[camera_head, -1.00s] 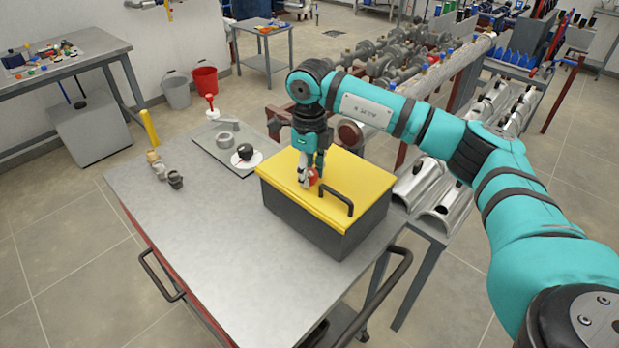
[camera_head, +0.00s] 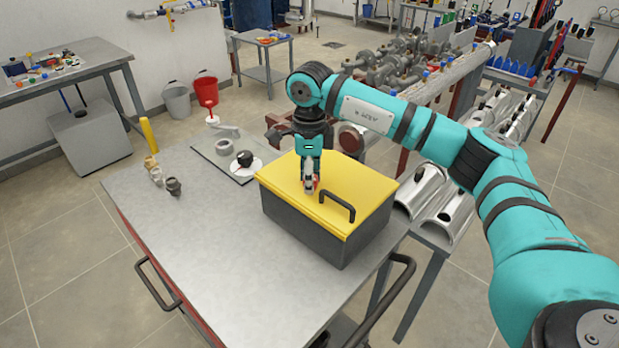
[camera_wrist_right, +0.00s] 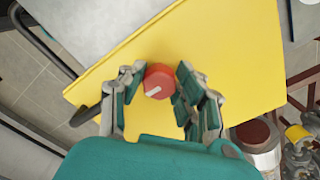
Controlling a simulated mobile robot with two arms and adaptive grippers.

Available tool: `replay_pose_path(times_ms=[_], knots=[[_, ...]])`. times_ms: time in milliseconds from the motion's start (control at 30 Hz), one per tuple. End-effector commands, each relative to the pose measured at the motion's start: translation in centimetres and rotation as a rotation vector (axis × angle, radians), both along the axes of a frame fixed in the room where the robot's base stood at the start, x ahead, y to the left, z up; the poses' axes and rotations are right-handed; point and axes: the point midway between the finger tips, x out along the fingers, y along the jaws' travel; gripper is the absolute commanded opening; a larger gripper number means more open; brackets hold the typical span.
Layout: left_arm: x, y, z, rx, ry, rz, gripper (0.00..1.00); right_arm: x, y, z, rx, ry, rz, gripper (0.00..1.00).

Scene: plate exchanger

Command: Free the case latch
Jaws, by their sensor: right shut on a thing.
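The case (camera_head: 318,218) stands on the metal table, with a dark body and a shut yellow lid (camera_head: 285,181) that has a black handle (camera_head: 338,206). The latch is a round red knob with a pale bar across its top; it shows in the right wrist view (camera_wrist_right: 159,82), on the yellow lid. My right gripper (camera_head: 310,188) points down at the lid. In the head view the fingers mostly hide the knob. My left gripper is not in view.
On the metal table (camera_head: 230,260), a dark tray with a grey ring (camera_head: 224,147) and a black knob on a white disc (camera_head: 244,158) lies behind the case. Several small fittings (camera_head: 172,186) stand at the left. The table's front is clear.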

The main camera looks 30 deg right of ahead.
Motion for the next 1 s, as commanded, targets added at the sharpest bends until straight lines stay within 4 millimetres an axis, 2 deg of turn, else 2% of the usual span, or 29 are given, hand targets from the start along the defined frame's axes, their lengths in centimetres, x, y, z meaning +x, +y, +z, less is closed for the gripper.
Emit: replay_pose_path(times_ms=[167,200,367,633,733,867,1000], knots=[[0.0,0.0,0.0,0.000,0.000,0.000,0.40,0.0,0.0,0.1,0.000,-0.002,0.000,0.00],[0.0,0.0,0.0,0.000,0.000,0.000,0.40,0.0,0.0,0.1,0.000,-0.002,0.000,0.33],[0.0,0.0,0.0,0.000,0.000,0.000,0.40,0.0,0.0,0.1,0.000,-0.002,-0.001,0.54],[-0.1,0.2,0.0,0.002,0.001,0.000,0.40,0.0,0.0,0.1,0.000,-0.001,-0.001,0.55],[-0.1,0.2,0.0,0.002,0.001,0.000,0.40,0.1,0.0,0.7,0.001,-0.003,-0.001,0.55],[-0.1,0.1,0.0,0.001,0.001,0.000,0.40,0.1,0.1,2.6,0.003,-0.005,0.000,0.55],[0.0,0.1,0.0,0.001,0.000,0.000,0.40,0.1,0.0,5.7,0.001,-0.006,-0.001,0.55]])
